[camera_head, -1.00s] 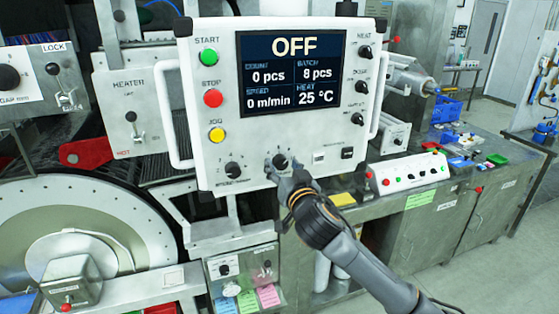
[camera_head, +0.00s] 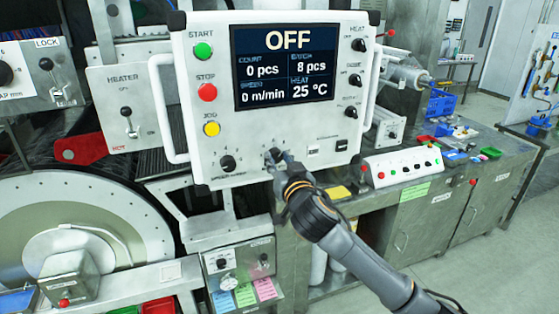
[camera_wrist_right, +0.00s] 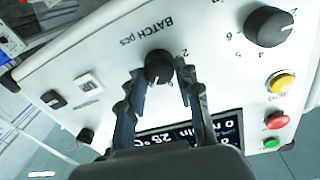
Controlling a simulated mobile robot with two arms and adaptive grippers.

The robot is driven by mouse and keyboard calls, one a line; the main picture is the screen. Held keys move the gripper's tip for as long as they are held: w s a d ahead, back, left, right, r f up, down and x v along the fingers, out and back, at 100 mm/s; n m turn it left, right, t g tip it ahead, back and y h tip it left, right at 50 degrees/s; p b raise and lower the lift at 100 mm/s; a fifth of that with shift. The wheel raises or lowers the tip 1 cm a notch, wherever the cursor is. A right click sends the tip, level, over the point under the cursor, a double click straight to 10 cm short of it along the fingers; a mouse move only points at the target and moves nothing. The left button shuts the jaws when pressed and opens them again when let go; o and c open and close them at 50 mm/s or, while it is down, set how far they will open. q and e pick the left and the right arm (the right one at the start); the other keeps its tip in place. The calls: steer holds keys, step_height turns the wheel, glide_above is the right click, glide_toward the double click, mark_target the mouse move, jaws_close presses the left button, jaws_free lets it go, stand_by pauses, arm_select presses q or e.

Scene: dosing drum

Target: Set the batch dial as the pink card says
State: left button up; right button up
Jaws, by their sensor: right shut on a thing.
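The batch dial (camera_wrist_right: 158,67) is a black round knob under "BATCH pcs" in the right wrist view. In the head view it is mostly hidden by my right gripper (camera_head: 276,160). That gripper is shut on the dial, with a finger on either side of it in the wrist view (camera_wrist_right: 160,80). The screen (camera_head: 288,68) reads OFF, count 0 pcs, batch 8 pcs, speed 0 m/min, heat 25 °C. The pink card (camera_head: 265,289) hangs low beside a green and a blue card; its writing is too small to read. My left gripper is out of view.
A similar black knob (camera_head: 228,163) sits left of the batch dial, below the yellow jog button (camera_head: 211,129). The red stop button (camera_head: 207,92) and green start button (camera_head: 203,51) are above. A white button box (camera_head: 403,165) stands on the bench to the right.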

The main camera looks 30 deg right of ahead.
steer(key=n, duration=0.6)
steer(key=shift+n+p, duration=0.3)
steer(key=shift+n, duration=0.1)
steer(key=n+p, duration=0.1)
steer(key=n, duration=0.3)
steer(key=shift+n+t, duration=0.3)
steer(key=shift+n, duration=0.1)
steer(key=n, duration=0.3)
steer(key=shift+f+n, duration=0.1)
steer(key=shift+n, duration=0.3)
steer(key=n, duration=0.3)
steer(key=n+y, duration=0.1)
steer(key=n, duration=0.2)
steer(key=shift+n+t, duration=0.3)
steer(key=shift+n, duration=0.1)
steer(key=n, duration=0.5)
steer(key=shift+d+y, duration=0.1)
steer(key=shift+y, duration=0.2)
steer(key=shift+n, duration=0.3)
